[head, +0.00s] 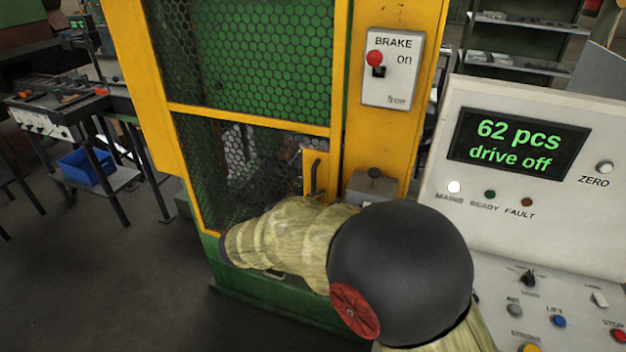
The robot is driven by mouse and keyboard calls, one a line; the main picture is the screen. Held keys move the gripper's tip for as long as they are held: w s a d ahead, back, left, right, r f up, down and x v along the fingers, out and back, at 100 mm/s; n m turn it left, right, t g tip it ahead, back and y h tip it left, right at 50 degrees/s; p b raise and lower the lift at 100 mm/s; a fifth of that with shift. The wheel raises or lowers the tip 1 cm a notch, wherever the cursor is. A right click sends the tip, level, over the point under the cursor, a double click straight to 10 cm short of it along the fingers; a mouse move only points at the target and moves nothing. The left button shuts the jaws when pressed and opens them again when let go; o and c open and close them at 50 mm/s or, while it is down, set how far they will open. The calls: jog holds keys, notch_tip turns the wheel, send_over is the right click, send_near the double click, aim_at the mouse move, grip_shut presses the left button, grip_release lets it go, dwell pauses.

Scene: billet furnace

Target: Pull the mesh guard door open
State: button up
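The mesh guard door (250,118) has a yellow frame and dark hexagonal mesh, in the middle left of the head view. It appears shut against the yellow post on its right. Its dark upright handle (316,177) sits on a yellow plate near the door's right edge, just above my arm. My arm, in a pale cloth sleeve with a black round joint, crosses in front of the lower door and hides part of it. The sleeve ends in a dark cuff at the door's lower left.
A brake switch box (393,68) reading "on" is on the yellow post. A control console (530,230) stands close on the right, its display (518,143) reading "62 pcs drive off". A bench with a blue bin (87,167) stands at left. The floor at lower left is clear.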

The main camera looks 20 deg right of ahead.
aim_at(313, 181)
jog(key=w+a+f+n+t, duration=0.1)
jog(key=w+a+n+t, duration=0.35)
jog(key=w, duration=0.25)
jog(key=shift+g+h, duration=0.25)
jog(key=shift+h, duration=0.05)
jog(key=x, duration=0.2)
jog(key=b+x, duration=0.1)
jog(key=x, duration=0.1)
jog(key=b+x, duration=0.1)
jog(key=x, duration=0.2)
jog(key=shift+s+d+f, duration=0.1)
jog(key=shift+s+d, duration=0.1)
jog(key=shift+d, duration=0.1)
jog(key=c, duration=0.3)
jog(key=c, duration=0.4)
grip_shut()
